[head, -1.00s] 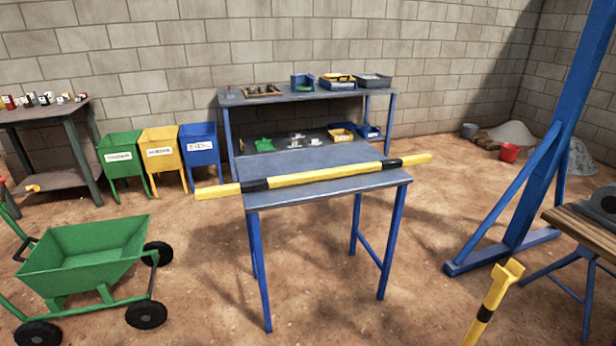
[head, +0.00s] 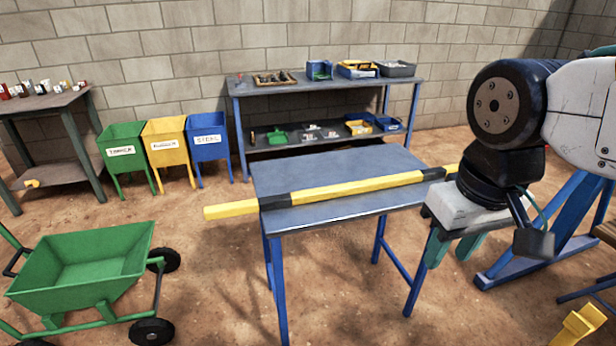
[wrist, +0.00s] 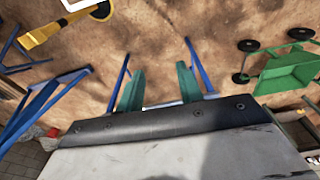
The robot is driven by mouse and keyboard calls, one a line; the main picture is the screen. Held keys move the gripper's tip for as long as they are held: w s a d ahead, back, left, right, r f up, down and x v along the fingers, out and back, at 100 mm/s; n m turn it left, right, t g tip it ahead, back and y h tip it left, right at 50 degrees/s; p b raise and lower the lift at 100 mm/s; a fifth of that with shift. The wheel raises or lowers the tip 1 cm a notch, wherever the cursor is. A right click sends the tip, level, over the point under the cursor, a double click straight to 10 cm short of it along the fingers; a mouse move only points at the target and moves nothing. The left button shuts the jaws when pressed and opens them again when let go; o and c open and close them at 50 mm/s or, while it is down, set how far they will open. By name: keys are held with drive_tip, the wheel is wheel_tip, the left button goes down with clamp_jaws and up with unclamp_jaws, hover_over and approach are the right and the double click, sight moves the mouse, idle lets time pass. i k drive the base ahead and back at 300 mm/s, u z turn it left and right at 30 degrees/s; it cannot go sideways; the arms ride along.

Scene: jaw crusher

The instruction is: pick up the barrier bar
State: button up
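The barrier bar (head: 355,187) is a long yellow bar with two black bands. It lies across the blue-legged table (head: 300,217), and its left end sticks out past the table edge. Its right end is partly hidden behind my arm in the head view. My gripper (head: 448,252) hangs at the right of the table, fingers pointing down, apart from the bar as far as I can tell. In the wrist view its two green fingers (wrist: 160,86) stand apart with nothing between them. I cannot make out the bar in the wrist view.
A green cart (head: 85,265) stands at the front left. Green, yellow and blue bins (head: 208,147) and a shelf bench (head: 300,88) stand behind. A yellow post (head: 580,325) is at the lower right, near a blue frame (head: 570,225).

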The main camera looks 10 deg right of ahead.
sight(277, 201)
drive_tip(key=u, duration=0.1)
drive_tip(key=i, duration=1.1)
drive_tip(key=z, duration=0.05)
